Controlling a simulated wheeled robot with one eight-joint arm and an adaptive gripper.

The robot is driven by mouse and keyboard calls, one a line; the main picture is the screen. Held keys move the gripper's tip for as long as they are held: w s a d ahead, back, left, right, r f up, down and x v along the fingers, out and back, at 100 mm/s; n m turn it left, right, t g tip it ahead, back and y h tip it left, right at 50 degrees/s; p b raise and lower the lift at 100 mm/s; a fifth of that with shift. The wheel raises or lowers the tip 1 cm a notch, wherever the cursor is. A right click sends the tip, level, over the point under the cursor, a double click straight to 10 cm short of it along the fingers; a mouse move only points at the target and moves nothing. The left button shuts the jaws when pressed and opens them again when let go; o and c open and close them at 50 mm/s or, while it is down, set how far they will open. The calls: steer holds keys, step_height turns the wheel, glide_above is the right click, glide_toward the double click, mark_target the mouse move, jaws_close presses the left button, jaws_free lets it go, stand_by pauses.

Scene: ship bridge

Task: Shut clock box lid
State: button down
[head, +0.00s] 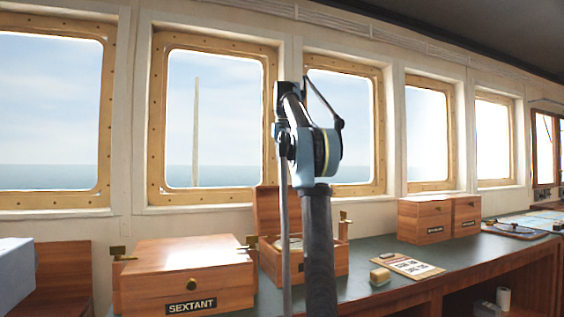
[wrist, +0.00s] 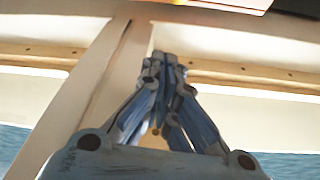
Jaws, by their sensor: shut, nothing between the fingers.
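A wooden box (head: 328,263) stands open on the green counter in the middle of the head view, partly hidden behind my arm. Its lid (head: 265,212) stands raised at the back, against the wall below the windows. A label shows low on its front, but my arm covers part of it and I cannot read it. I take this for the clock box. My gripper (wrist: 165,62) is shut and empty in the wrist view, in front of the wall and window frame. In the head view its fingers cannot be made out.
A closed box marked SEXTANT (head: 187,277) stands left of the open box. Two closed wooden boxes (head: 424,220) stand farther right. A printed card (head: 408,266) and a small block (head: 380,277) lie on the counter (head: 478,246) between them. A pale box (head: 14,272) is at far left.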

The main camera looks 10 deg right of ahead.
step_height(320, 180, down, 7)
steer(key=s, duration=0.2)
stand_by(0.6)
steer(key=shift+a, duration=0.1)
steer(key=shift+s+r, duration=0.1)
